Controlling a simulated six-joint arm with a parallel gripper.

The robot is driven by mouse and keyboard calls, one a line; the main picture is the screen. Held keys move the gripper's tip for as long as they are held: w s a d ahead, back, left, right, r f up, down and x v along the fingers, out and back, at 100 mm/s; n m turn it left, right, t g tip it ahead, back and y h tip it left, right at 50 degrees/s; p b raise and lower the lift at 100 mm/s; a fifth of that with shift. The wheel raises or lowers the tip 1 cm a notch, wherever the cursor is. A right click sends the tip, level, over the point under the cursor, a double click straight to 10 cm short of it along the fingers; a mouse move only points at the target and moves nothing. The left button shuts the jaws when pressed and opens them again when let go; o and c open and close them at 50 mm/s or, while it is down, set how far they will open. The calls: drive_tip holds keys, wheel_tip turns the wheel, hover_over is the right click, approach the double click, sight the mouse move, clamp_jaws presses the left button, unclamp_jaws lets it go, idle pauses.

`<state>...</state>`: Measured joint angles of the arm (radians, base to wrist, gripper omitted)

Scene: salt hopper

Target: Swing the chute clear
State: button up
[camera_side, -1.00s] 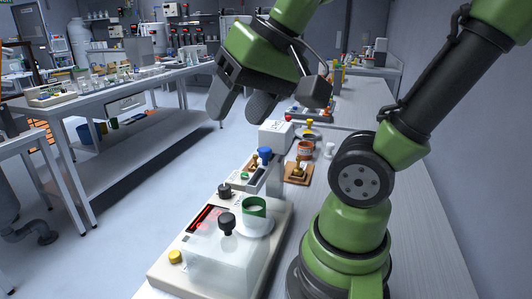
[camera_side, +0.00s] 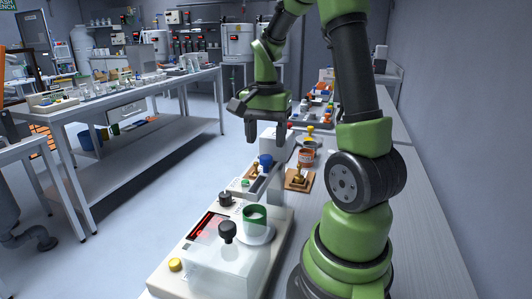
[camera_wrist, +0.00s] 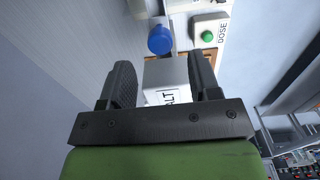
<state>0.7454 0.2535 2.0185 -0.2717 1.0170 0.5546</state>
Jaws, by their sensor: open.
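The grey chute (camera_side: 263,184) runs beside the green-topped cup (camera_side: 254,214) on the balance. A blue knob (camera_side: 265,160) stands at the chute's far end; it also shows in the wrist view (camera_wrist: 160,40). The white salt hopper (camera_side: 270,134) stands just behind the knob. My gripper (camera_side: 266,141) is open and empty, pointing down above the blue knob and in front of the hopper. In the wrist view the hopper's lettered white box (camera_wrist: 167,73) shows between the two fingers, with the knob beyond the fingertips.
The balance (camera_side: 167,281) has a clear cover (camera_side: 222,262) with a black knob. A green DOSE button (camera_wrist: 207,38) sits near the blue knob. A small brass weight on a wooden block (camera_side: 298,180) and an orange jar (camera_side: 307,157) stand to the right. The bench's right side is clear.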

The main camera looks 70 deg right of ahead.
sight(266, 156)
drive_tip(key=shift+f, duration=2.15)
drive_tip(key=shift+c, duration=0.5)
clamp_jaws()
